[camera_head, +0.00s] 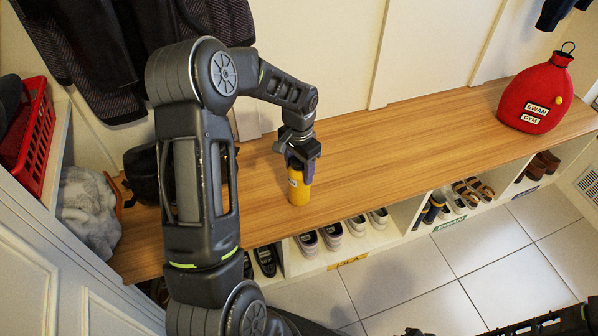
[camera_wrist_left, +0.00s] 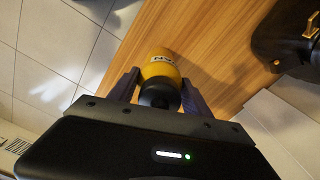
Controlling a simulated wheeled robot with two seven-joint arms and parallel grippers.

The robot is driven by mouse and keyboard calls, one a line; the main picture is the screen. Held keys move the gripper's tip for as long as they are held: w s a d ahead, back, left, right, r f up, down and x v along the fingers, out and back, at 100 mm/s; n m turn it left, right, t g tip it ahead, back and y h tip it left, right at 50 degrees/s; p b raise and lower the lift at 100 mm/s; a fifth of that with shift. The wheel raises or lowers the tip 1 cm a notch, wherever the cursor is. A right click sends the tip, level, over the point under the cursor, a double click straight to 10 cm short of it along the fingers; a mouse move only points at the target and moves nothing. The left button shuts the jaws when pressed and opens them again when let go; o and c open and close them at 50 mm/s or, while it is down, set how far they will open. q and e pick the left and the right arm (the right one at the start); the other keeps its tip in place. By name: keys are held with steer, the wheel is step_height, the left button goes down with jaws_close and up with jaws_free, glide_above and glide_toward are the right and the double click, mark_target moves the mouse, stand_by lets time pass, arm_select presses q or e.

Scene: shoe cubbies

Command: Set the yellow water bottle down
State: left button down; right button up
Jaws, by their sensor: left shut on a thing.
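The yellow water bottle (camera_head: 299,188) is upright at the wooden bench top (camera_head: 400,150), near its front edge. I cannot tell whether its base touches the wood. My left gripper (camera_head: 301,168) is above the bottle and shut on its upper part. In the left wrist view the bottle (camera_wrist_left: 160,68) sits between the two fingers of my left gripper (camera_wrist_left: 160,92), with its dark cap towards the camera and a white label on its yellow body. My right gripper cannot be made out in the head view.
A red bag (camera_head: 535,95) labelled EWAN GYM stands at the bench's right end. A black bag (camera_head: 142,172) is at the left, partly behind my arm. Shoes (camera_head: 332,235) fill cubbies below. A red basket (camera_head: 32,135) is far left. The bench's middle is clear.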

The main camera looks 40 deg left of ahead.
arm_select(q)
steer(key=shift+f, duration=0.7)
steer(key=shift+f, duration=0.2)
steer(key=shift+c, duration=2.3)
jaws_free()
steer(key=shift+r, duration=0.15)
step_height(320, 180, up, 12)
steer(key=shift+r+p, duration=0.1)
steer(key=shift+p, duration=0.65)
